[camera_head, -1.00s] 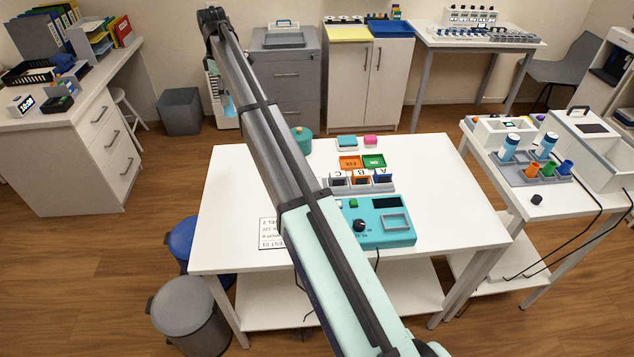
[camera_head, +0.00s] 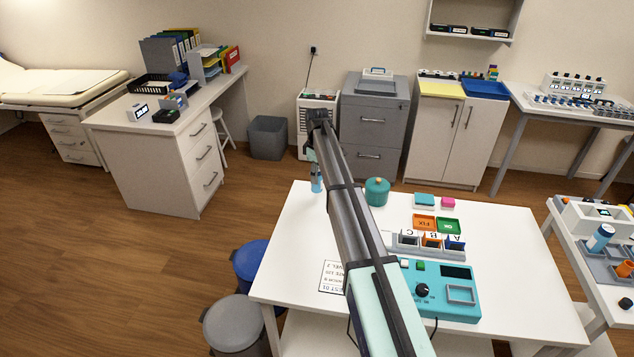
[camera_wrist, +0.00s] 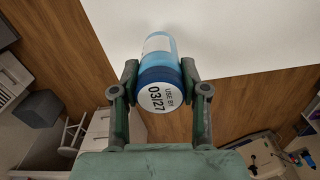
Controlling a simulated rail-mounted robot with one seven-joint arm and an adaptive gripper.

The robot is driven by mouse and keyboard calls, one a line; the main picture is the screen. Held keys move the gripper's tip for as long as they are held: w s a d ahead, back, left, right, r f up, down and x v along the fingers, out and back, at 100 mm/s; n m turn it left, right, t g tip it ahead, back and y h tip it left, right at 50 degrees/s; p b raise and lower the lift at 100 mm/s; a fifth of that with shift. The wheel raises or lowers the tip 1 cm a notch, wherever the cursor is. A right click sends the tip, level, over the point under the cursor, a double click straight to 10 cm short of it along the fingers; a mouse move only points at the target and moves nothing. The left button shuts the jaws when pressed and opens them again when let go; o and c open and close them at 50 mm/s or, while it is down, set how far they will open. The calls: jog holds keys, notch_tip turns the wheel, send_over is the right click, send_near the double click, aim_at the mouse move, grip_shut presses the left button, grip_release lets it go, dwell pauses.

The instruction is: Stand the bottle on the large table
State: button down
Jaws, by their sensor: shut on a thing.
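The bottle (camera_wrist: 158,58) is light blue with a white label and a dark blue rim; its round white end reads "USE BY 03/27". My gripper (camera_wrist: 158,84) is shut on it near that end. In the head view the bottle (camera_head: 316,180) hangs roughly upright below my gripper (camera_head: 312,156), by the far left corner of the white table (camera_head: 510,262). In the wrist view the bottle overlaps the table's edge (camera_wrist: 225,35); I cannot tell whether it touches the top. My arm hides part of the table.
On the table stand a green round pot (camera_head: 377,192), a teal device (camera_head: 450,293), labelled holders (camera_head: 430,243) and small coloured blocks (camera_head: 425,200). A side table at right holds another bottle (camera_head: 600,238). The table's right part is clear. Bins (camera_head: 235,325) stand at left.

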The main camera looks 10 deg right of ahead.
jog(key=shift+f+p, duration=0.55)
jog(key=shift+f, duration=1.65)
jog(key=shift+f, duration=0.2)
jog(key=c, duration=0.6)
grip_release()
jog(key=shift+r, duration=0.15)
notch_tip(320, 180, up, 12)
jog(key=b, duration=0.3)
jog(key=shift+b, duration=0.35)
